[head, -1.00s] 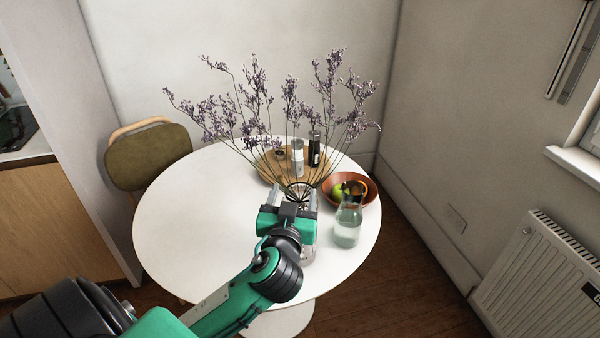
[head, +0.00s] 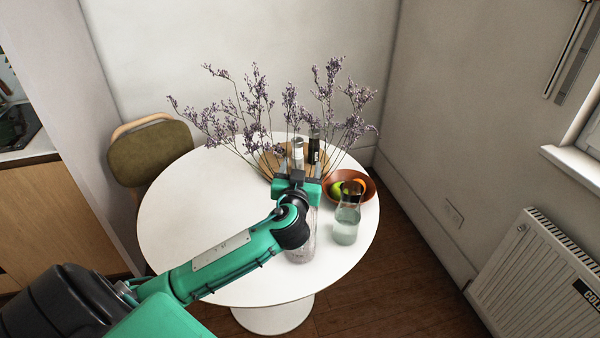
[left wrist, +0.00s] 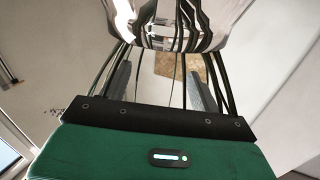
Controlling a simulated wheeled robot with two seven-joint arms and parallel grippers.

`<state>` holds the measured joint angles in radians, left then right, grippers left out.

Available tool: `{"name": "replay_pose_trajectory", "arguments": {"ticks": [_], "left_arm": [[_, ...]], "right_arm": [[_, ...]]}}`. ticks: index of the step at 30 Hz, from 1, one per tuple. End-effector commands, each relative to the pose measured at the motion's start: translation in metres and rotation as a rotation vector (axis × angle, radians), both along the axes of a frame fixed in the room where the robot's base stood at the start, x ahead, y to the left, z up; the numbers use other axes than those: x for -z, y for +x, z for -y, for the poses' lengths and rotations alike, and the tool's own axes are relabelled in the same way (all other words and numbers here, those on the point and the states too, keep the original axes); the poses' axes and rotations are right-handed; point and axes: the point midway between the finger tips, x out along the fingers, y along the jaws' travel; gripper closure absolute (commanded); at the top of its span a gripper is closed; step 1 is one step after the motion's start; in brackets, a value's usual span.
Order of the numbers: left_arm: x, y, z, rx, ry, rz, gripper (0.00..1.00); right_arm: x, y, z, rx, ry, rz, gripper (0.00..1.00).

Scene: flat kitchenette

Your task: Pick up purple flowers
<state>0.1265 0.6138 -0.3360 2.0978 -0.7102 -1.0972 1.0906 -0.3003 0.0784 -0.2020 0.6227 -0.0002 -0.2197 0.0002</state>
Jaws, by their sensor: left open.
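The purple flowers (head: 222,125) fan out widely above the round white table on thin dark stems. They stand in a clear glass vase (head: 300,250), whose lower part shows below my left gripper. My left gripper (head: 297,170) is open at the stems above the vase and hides part of them. In the left wrist view, several green stems (left wrist: 183,85) run between and beside the two spread fingers, with the glass of the vase (left wrist: 124,18) at the top. I cannot tell whether the fingers touch any stem. My right gripper is not in view.
A glass carafe (head: 346,222) stands just right of the vase on the table (head: 185,220). Behind are a brown fruit bowl (head: 368,186) and a wooden tray (head: 268,163) with bottles. A chair (head: 150,152) is at the back left. The table's left side is clear.

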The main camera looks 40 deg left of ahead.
Motion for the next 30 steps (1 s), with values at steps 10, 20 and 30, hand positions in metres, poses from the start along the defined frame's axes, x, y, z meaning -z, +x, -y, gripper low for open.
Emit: {"name": "replay_pose_trajectory", "arguments": {"ticks": [10,20,30], "left_arm": [[0.0,0.0,0.0,0.0,0.0,0.0,0.82],[-0.002,0.0,0.0,0.0,0.0,0.001,0.86],[-0.045,0.0,0.0,-0.002,-0.003,0.008,0.86]], "right_arm": [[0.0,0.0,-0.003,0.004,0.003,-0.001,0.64],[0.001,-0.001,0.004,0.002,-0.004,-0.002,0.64],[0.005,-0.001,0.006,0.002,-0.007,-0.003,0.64]]}}
